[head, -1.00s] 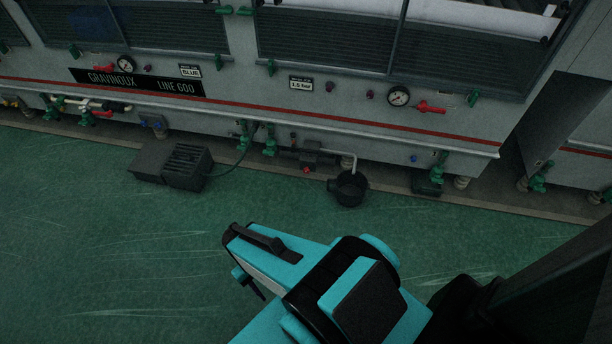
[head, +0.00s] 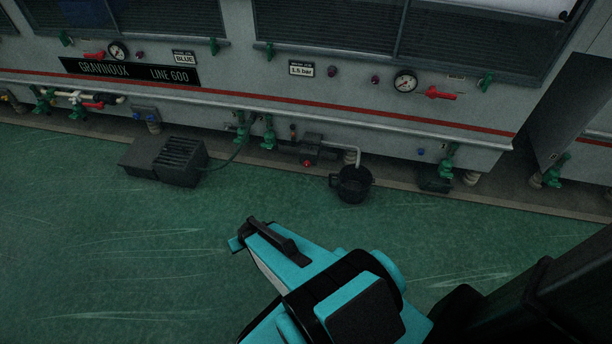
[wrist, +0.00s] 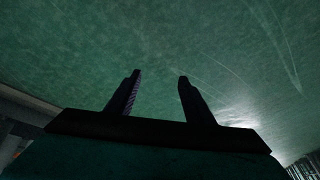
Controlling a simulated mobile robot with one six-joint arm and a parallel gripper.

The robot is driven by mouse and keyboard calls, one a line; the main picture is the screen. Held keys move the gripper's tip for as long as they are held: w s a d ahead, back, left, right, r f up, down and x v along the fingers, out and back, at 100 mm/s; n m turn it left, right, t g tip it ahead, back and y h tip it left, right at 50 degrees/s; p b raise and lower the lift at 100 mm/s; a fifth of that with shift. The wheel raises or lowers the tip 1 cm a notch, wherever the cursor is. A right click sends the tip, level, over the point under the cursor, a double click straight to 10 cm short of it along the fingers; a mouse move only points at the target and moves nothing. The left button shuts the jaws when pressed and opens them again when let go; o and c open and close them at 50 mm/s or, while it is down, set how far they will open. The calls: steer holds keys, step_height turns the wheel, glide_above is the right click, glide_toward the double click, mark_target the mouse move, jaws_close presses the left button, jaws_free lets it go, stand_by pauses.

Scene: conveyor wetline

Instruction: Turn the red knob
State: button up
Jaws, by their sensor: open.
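A small bright red knob (head: 307,163) sits low on the dark pump unit (head: 310,148) under the machine's front edge, left of the black bucket. Dark red round knobs (head: 332,71) and (head: 375,80) are on the panel above, between the 1.5 bar label and the right gauge. Which of these the task means is not certain. My teal arm reaches over the floor, short of the machine; its fingers are not clear in the head view. In the wrist view my gripper (wrist: 158,84) is open and empty, with only green floor beyond. No knob shows there.
A black bucket (head: 351,186) and a dark slotted box (head: 180,160) stand on the floor before the machine. Red lever handles (head: 440,94) and green valves (head: 268,135) line the front. A dark post fills the lower right. Open green floor lies at left.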

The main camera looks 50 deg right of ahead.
steer(key=w+d+f+m+t+h+b, duration=0.1)
steer(key=w+d+f+t+h+b, duration=0.2)
steer(key=w+d, duration=0.35)
steer(key=m+t+h+b, duration=0.2)
steer(key=m+h+b, duration=0.6)
steer(key=h+b, duration=0.65)
glide_toward(307, 166)
steer(key=s+a+r+y+b, duration=0.1)
steer(key=s+a+y+b, duration=0.1)
steer(key=s+a, duration=0.15)
steer(key=shift+w+a+r+p, duration=0.15)
steer(key=shift+a+r+p, duration=0.1)
steer(key=shift+a+p, duration=0.1)
steer(key=b+x, duration=0.4)
steer(key=x, duration=0.8)
steer(key=shift+x, duration=0.9)
steer(key=shift+r, duration=0.1)
